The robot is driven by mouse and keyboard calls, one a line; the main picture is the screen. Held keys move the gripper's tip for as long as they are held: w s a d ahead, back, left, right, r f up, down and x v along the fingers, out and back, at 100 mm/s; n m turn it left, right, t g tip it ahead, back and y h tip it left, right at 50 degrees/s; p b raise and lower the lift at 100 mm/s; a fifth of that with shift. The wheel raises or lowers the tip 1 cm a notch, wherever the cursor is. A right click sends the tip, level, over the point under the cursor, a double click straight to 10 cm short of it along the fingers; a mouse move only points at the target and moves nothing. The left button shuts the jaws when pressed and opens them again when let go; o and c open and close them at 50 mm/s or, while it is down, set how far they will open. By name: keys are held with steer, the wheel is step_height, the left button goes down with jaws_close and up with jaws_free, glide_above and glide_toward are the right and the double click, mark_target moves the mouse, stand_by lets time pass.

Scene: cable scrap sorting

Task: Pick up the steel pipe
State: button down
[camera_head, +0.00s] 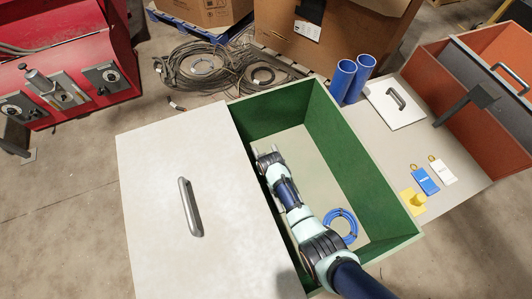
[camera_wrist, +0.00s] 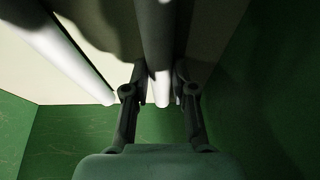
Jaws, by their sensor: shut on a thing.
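My gripper (camera_head: 266,153) is down inside the open green box, close to its left wall. In the wrist view its two fingers (camera_wrist: 160,78) are closed on either side of a grey steel pipe (camera_wrist: 155,35), whose lit near end shows between them. A second pale, round bar (camera_wrist: 62,55) lies to the left of the held pipe in the wrist view. In the head view the pipe is mostly hidden by my gripper and arm. I cannot tell whether it is lifted off the floor of the box.
The green box (camera_head: 325,127) has a white lid panel (camera_head: 155,200) with a handle on its left. A blue cable coil (camera_head: 340,228) lies in the box. Two blue tubes (camera_head: 343,80), a grey table (camera_head: 388,145) with tags, and a rust-coloured bin (camera_head: 485,130) stand right.

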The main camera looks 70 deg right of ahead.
step_height(320, 180, up, 20)
steer(key=p, duration=0.9)
steer(key=shift+p, duration=0.4)
